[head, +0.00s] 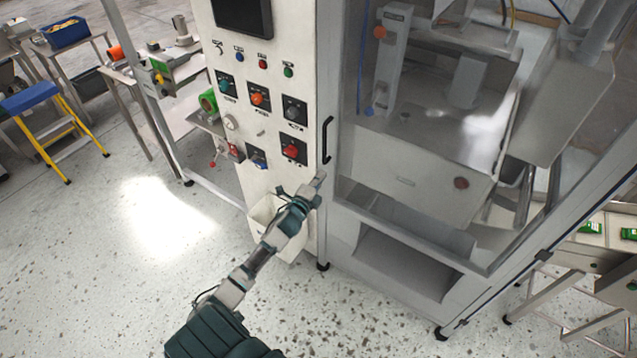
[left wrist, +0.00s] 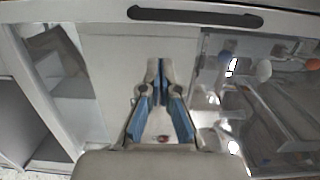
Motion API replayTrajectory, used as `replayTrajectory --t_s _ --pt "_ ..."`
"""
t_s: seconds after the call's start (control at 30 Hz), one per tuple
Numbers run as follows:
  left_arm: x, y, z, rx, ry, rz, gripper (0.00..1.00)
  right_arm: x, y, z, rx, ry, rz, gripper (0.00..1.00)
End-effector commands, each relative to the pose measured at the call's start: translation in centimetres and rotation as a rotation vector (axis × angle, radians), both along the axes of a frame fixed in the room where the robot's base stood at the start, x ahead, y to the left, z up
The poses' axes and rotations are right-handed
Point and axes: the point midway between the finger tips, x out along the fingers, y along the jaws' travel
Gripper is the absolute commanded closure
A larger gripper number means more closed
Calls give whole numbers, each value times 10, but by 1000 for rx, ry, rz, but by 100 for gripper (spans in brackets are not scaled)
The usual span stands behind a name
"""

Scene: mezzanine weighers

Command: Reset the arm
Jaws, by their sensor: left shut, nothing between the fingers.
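My left arm reaches up from the bottom of the head view. Its gripper (head: 319,178) is in front of the white control cabinet (head: 233,183), just below the black door handle (head: 327,140). In the left wrist view the gripper's fingers (left wrist: 160,66) are closed together with nothing between them. The black handle (left wrist: 195,16) crosses the top of that view, apart from the fingertips. My right gripper is in neither view.
The cabinet carries several buttons and knobs, with a red knob (head: 291,151) near the gripper. A white bin (head: 265,212) is at the cabinet's base, partly behind my arm. A glazed machine enclosure (head: 420,150) stands right. A yellow-and-blue step ladder (head: 50,125) stands left. Speckled floor is open at lower left.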

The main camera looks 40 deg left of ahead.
Motion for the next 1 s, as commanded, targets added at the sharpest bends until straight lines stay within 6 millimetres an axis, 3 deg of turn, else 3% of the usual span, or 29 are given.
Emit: replayTrajectory --t_s 0.2,0.4,0.47,0.53,0.67,0.77,0.8,0.87,1.0 --pt "-17 -9 3 5 0 0 100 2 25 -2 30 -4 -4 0" --pt "-17 -13 3 6 2 0 100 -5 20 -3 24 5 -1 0" --pt "-18 -12 -5 -9 14 2 100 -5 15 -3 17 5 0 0" --pt "-19 -9 -29 -47 44 8 100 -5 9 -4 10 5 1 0" --pt "-32 -7 -112 -189 157 39 100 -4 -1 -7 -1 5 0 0" --pt "-55 -13 -194 -333 267 79 100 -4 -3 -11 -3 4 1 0" --pt "-67 -17 -227 -388 313 99 100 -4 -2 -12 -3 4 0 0" --pt "-87 -26 -272 -468 376 131 100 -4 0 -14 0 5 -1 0" --pt "-147 -54 -371 -644 528 222 100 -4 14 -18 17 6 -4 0"
